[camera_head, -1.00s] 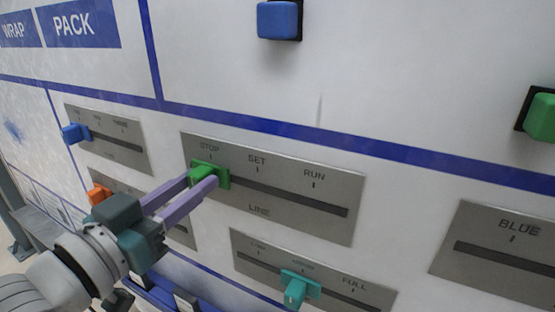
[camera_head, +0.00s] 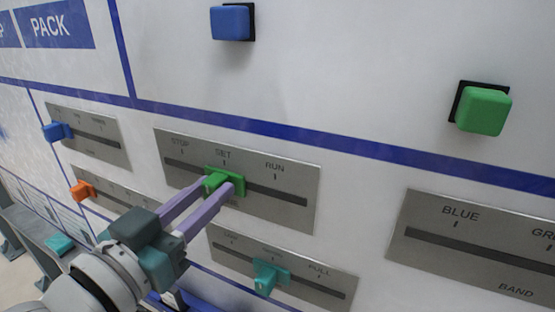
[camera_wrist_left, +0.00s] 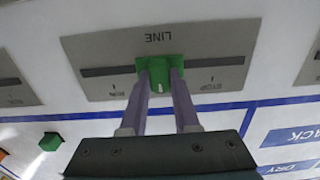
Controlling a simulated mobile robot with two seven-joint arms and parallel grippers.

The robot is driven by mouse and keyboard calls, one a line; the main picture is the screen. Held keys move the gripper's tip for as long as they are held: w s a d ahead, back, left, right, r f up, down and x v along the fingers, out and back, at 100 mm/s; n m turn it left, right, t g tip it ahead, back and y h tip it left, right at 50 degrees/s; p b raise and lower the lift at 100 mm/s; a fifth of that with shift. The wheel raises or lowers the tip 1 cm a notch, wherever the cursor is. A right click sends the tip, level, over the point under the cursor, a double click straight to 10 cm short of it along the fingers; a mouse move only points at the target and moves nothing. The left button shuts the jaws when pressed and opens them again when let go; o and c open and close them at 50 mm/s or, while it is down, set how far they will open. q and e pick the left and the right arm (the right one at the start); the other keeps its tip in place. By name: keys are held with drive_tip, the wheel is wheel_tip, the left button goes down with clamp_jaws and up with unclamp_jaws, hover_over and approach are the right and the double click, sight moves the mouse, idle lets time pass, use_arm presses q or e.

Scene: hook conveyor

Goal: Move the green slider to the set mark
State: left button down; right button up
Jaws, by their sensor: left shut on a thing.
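In the left wrist view the green slider (camera_wrist_left: 161,72) sits between the fingertips of my left gripper (camera_wrist_left: 160,84), and the plate appears upside down. The fingers partly hide the slider there. My right gripper is not in view.
A teal slider (camera_head: 267,276) sits on the plate just below. Blue (camera_head: 58,131) and orange (camera_head: 82,190) sliders are at left. A blue button (camera_head: 232,22) and a green button (camera_head: 484,109) stick out above. The BLUE-marked plate (camera_head: 480,250) is at right.

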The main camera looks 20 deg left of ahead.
use_arm(q)
drive_tip(key=c, duration=0.6)
unclamp_jaws()
drive_tip(key=shift+c, duration=0.2)
drive_tip(key=s+b, duration=0.3)
drive_tip(key=s, duration=0.7)
drive_tip(key=shift+a, duration=0.45)
drive_tip(key=shift+w, duration=0.1)
